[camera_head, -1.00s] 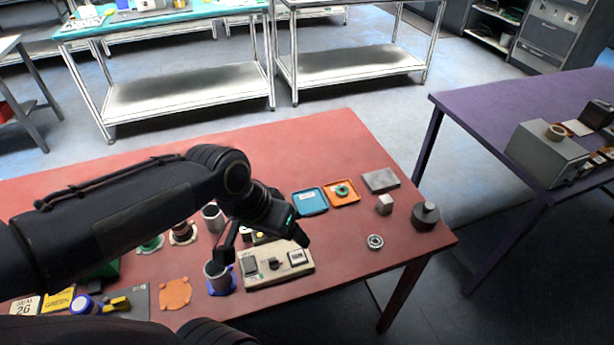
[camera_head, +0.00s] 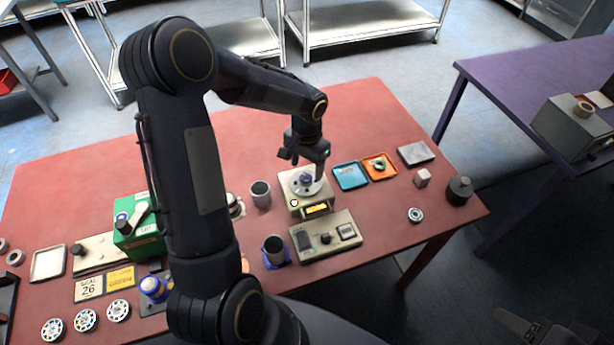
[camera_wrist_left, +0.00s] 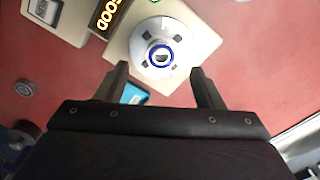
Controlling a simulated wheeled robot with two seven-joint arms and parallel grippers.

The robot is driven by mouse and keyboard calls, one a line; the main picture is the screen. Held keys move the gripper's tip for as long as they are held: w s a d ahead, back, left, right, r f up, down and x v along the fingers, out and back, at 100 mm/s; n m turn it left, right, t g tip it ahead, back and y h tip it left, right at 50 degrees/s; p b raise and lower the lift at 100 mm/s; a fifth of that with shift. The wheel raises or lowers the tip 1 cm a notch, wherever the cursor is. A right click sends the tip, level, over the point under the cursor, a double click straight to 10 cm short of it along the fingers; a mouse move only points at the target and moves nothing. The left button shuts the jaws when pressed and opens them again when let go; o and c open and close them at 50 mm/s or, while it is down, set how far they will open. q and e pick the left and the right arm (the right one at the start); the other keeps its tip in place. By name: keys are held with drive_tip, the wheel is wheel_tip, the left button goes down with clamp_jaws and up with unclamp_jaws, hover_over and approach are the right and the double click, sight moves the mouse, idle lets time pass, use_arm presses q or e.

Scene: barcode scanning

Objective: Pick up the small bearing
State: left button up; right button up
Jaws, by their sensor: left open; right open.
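A small silver ring-shaped bearing (camera_head: 415,214) lies flat on the red table near its right end; it appears as a dark ring at the left of the left wrist view (camera_wrist_left: 25,88). A blue-rimmed ring (camera_head: 306,180) sits on the round silver plate of a scale (camera_head: 317,209), and in the wrist view this ring (camera_wrist_left: 160,55) shows between and beyond the fingertips. My left gripper (camera_head: 303,165) is open and empty above the scale, pointing down. My right gripper (camera_head: 545,328) is at the bottom right edge, partly cut off, away from the table.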

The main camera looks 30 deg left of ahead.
sight(306, 179)
use_arm(q)
wheel_tip(306, 179, down, 4)
drive_tip(key=shift+s+f+p, duration=0.1)
drive_tip(key=shift+p, duration=0.3)
drive_tip(key=c, duration=1.2)
